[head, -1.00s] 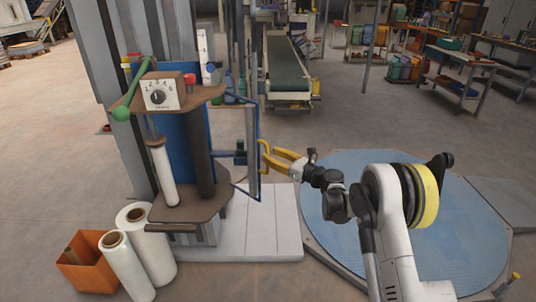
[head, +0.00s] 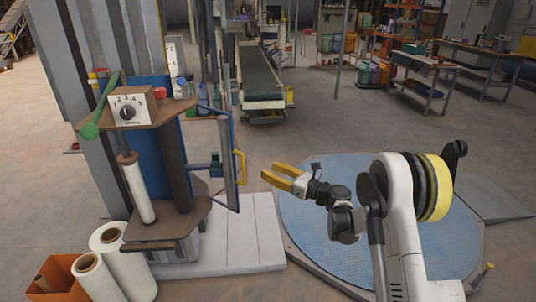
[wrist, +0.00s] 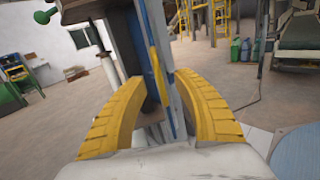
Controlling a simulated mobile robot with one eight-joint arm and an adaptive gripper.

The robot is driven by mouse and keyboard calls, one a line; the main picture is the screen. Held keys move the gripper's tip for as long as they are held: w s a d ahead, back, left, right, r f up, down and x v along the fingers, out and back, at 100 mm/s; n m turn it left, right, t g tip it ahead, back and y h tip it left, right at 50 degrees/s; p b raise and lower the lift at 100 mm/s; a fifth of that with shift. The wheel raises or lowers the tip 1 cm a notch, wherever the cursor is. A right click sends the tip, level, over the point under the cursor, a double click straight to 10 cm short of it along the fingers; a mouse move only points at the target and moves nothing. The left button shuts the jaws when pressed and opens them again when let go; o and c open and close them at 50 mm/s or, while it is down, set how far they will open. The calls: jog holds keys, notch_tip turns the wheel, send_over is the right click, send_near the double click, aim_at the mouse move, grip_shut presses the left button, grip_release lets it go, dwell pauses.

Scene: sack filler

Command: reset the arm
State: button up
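My gripper (head: 283,177) has two yellow fingers. In the head view it stands in free air to the right of the wrapping machine's post and yellow handle (head: 239,167), with a gap between them. The fingers are apart and nothing shows between them. In the wrist view my gripper (wrist: 160,95) is also open, with the blue-and-grey frame (wrist: 158,70) of the machine seen beyond the fingers. My white arm reaches in from the lower right of the head view.
The machine carries a dial box (head: 128,110) and a green-knobbed lever (head: 92,129). White film rolls (head: 125,262) and an orange bin (head: 55,284) stand at lower left. A blue round turntable (head: 330,215) lies under my arm. A conveyor (head: 262,80) stands behind, with open floor around.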

jog(key=s+d+r+m+t+h, duration=0.1)
jog(key=d+r+m+t+h, duration=0.4)
jog(key=r+m, duration=0.55)
jog(key=d+r+m+t+h, duration=0.35)
jog(key=d+r+m, duration=0.4)
jog(key=r, duration=0.55)
jog(key=s+d+r+m+g+h, duration=0.2)
jog(key=s+d+m+h, duration=0.6)
jog(key=m, duration=0.5)
jog(key=s+a+f+m+g, duration=0.1)
jog(key=s+f+m+g, duration=0.2)
jog(key=s, duration=0.8)
jog(key=s+a+f+m+g+y, duration=0.1)
jog(key=s+f+m+g, duration=0.3)
jog(key=s+f+m, duration=0.3)
jog(key=s+a+f+m+g+y, duration=0.1)
jog(key=s+f+m+g, duration=0.2)
jog(key=s, duration=1.3)
notch_tip(320, 180, down, 5)
jog(key=shift+s+a+f+m, duration=0.15)
jog(key=shift+a+m, duration=0.1)
jog(key=shift+m, duration=0.85)
